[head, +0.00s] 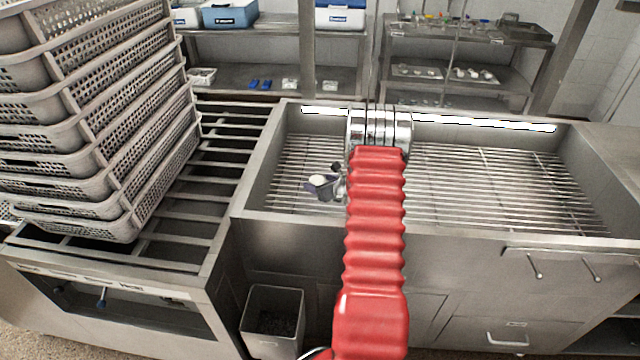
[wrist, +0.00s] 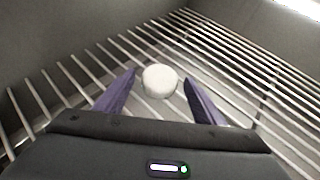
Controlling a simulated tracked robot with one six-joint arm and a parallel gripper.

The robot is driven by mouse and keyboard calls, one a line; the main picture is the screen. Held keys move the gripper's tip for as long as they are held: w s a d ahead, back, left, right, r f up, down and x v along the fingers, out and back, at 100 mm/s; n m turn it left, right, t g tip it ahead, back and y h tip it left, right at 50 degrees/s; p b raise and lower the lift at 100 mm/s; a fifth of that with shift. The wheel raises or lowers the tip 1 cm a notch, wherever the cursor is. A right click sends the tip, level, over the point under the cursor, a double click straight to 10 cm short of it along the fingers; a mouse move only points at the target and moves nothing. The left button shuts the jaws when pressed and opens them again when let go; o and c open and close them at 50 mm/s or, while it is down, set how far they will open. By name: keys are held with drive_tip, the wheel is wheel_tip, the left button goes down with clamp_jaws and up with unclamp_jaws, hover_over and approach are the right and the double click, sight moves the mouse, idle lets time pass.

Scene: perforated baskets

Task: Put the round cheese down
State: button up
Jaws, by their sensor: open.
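The round cheese (wrist: 159,81) is a small white disc. In the wrist view it lies on the metal bars of the sink rack (wrist: 262,100), between and just beyond my fingertips. My gripper (wrist: 158,92) is open, its two purple fingers apart on either side of the cheese, with a visible gap to each. In the head view my gripper (head: 322,184) is low in the left part of the basin, over the rack. A pale spot beside it may be the cheese, but it is too small to be sure.
The basin's walls (head: 258,165) rise around the rack, and its right part is clear. Stacked perforated baskets (head: 95,130) stand on a slatted counter (head: 215,160) at left. Shelves (head: 280,78) with boxes are behind. A bin (head: 272,318) stands below.

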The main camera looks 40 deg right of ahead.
drive_tip(key=shift+r, duration=0.15)
drive_tip(key=v, duration=1.2)
idle(0.6)
